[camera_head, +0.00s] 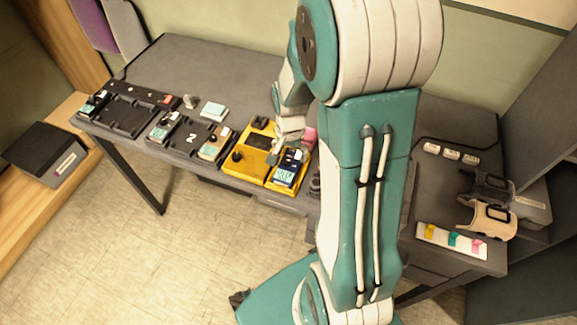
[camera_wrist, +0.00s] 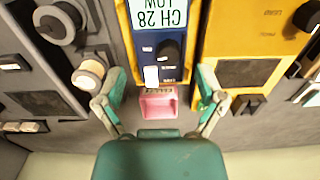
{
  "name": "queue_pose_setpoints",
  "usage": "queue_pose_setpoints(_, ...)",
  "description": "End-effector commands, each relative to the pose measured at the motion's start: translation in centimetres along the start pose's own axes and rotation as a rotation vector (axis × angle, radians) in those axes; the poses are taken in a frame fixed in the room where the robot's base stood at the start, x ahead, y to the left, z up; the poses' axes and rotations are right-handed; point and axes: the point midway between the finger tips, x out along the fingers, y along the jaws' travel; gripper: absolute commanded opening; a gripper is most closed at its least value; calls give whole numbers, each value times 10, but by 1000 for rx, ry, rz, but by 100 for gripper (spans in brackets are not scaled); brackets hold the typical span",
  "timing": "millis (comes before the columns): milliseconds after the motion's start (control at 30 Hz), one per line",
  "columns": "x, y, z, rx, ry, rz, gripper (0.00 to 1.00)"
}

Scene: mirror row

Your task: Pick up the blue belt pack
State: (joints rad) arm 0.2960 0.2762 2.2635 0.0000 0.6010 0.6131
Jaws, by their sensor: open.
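The blue belt pack (camera_head: 288,170) sits in the right part of a yellow holder (camera_head: 253,157) on the grey table. In the wrist view the blue belt pack (camera_wrist: 147,42) has a dark knob, a white piece and a label reading "CH 28 LOW" upside down. My gripper (camera_wrist: 161,82) is open and empty. Its two teal and white fingers appear on either side of the pack's near end, with a pink piece (camera_wrist: 158,104) between them. In the head view my gripper (camera_head: 280,152) is just behind the pack; the arm hides nearby table.
More packs in dark holders (camera_head: 190,137) stand to the left on the table. A second yellow holder section (camera_wrist: 252,35) is close beside the pack. A strip of coloured tabs (camera_head: 452,240) and a beige pouch (camera_head: 487,218) lie at the right.

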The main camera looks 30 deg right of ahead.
Motion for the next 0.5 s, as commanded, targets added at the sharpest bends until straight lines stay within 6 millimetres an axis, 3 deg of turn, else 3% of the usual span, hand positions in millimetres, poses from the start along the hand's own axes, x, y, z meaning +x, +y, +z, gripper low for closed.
queue_pose_setpoints(300,44,-1,5,0,-4,3,89)
queue_pose_setpoints(500,48,-1,4,-1,0,0,89)
